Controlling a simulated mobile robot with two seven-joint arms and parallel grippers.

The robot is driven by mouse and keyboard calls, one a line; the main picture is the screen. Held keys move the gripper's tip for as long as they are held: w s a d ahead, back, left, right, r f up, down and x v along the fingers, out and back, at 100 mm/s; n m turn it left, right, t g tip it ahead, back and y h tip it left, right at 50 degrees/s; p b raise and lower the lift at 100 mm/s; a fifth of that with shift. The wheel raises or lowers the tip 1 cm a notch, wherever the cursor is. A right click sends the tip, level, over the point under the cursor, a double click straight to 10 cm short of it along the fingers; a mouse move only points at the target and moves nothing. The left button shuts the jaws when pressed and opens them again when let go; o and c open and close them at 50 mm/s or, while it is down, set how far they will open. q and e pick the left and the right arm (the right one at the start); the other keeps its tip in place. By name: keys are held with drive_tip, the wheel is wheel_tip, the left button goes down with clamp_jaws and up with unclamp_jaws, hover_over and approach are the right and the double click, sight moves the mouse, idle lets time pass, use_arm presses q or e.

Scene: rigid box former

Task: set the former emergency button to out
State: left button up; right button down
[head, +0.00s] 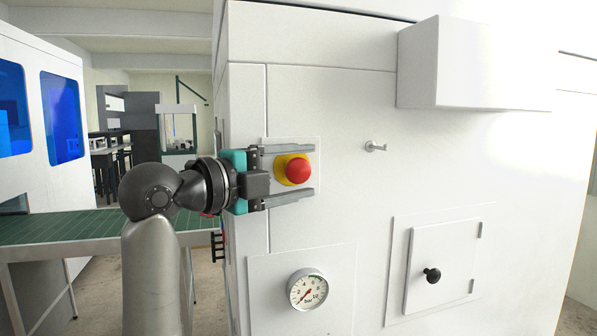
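The emergency button (298,171) is a red mushroom head on a yellow ring (281,171), set in a pale plate on the white front of the former (345,208). I cannot tell from this view whether it is pressed in or out. My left gripper (314,170) reaches in from the left. Its two grey fingers are wide apart, one above and one below the button, and it holds nothing. I cannot tell whether the fingers touch the panel. My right gripper does not show.
A pressure gauge (307,289) sits below the button. To the right are a small metal knob (376,147), a hatch (442,262) with a black knob (432,275), and a jutting white box (477,65). A green conveyor (70,226) lies at the left.

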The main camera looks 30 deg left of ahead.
use_arm(q)
drive_tip(key=shift+o, duration=0.4)
drive_tip(key=shift+s+a, duration=0.1)
drive_tip(key=shift+s, duration=0.15)
drive_tip(key=b+v, duration=0.5)
drive_tip(key=v, duration=0.9)
drive_tip(key=shift+s, duration=0.35)
drive_tip(key=shift+a, duration=0.1)
